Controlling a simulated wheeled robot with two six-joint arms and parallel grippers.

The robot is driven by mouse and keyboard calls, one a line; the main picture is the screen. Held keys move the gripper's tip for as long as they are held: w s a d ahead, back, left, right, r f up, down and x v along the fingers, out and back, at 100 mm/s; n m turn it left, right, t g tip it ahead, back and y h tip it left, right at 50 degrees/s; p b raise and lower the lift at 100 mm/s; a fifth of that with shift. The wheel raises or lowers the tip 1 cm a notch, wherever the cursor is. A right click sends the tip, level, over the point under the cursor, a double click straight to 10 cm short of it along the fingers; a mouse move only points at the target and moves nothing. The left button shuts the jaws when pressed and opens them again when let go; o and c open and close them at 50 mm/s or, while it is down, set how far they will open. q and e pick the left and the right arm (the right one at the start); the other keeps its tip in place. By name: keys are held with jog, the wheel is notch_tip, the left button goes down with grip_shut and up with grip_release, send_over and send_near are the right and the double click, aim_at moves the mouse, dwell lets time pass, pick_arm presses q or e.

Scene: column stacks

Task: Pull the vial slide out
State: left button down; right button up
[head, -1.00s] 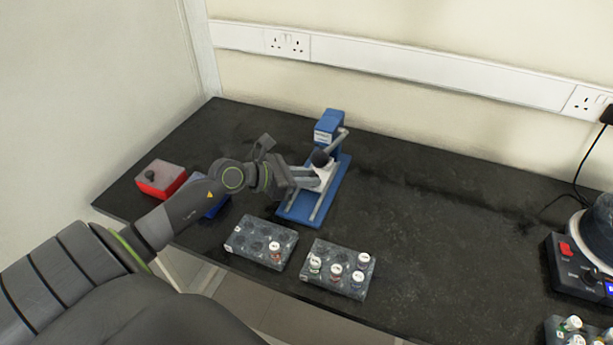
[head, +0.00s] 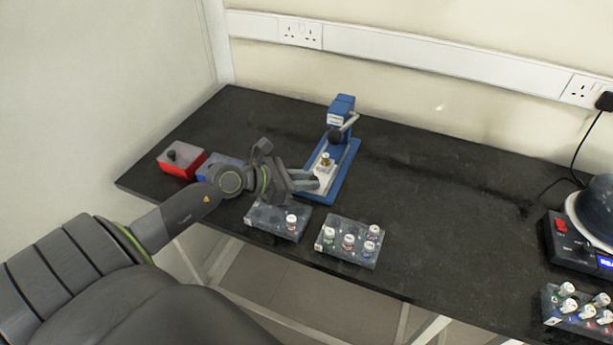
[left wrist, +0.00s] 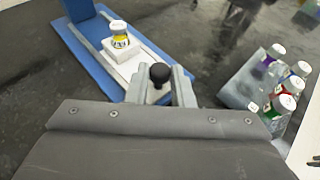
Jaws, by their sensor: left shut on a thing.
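The blue press (head: 341,170) stands on the black bench with its lever at the top. Its pale vial slide (head: 324,174) lies along the blue base, clear of the press head on the near side. A white-capped vial with a yellow band (head: 325,159) stands upright on the slide; it also shows in the left wrist view (left wrist: 119,36). My left gripper (head: 316,182) is at the slide's near end. In the left wrist view its fingers (left wrist: 166,88) are shut around the slide's black knob (left wrist: 160,74). My right gripper is not in view.
Two grey vial racks (head: 279,222) (head: 350,245) stand close to the front edge, near my left gripper. A red box (head: 181,160) and a blue box (head: 222,168) sit at the left. A stirrer-like device (head: 580,245) and another rack (head: 577,309) are at the right. The middle right is clear.

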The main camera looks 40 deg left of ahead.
pick_arm(q)
jog(key=c, duration=1.5)
grip_release()
jog(key=shift+s+d+f, duration=0.1)
jog(key=shift+s+f, duration=0.05)
jog(key=shift+f, duration=0.05)
jog(key=shift+o, duration=1.1)
jog(key=shift+r, duration=0.1)
jog(key=shift+s+a+r, duration=0.15)
jog(key=shift+s+a, duration=0.05)
jog(key=v, duration=0.8)
jog(key=shift+s, duration=0.15)
jog(key=shift+s+a+r, duration=0.15)
jog(key=shift+r, duration=0.1)
jog(key=shift+p+v, duration=0.5)
jog(key=shift+v, duration=0.5)
jog(key=shift+s+a+r+p, duration=0.15)
jog(key=shift+s+p, duration=0.05)
jog(key=shift+p, duration=0.1)
jog(key=shift+p+v, duration=2.7)
jog(key=shift+p, duration=0.9)
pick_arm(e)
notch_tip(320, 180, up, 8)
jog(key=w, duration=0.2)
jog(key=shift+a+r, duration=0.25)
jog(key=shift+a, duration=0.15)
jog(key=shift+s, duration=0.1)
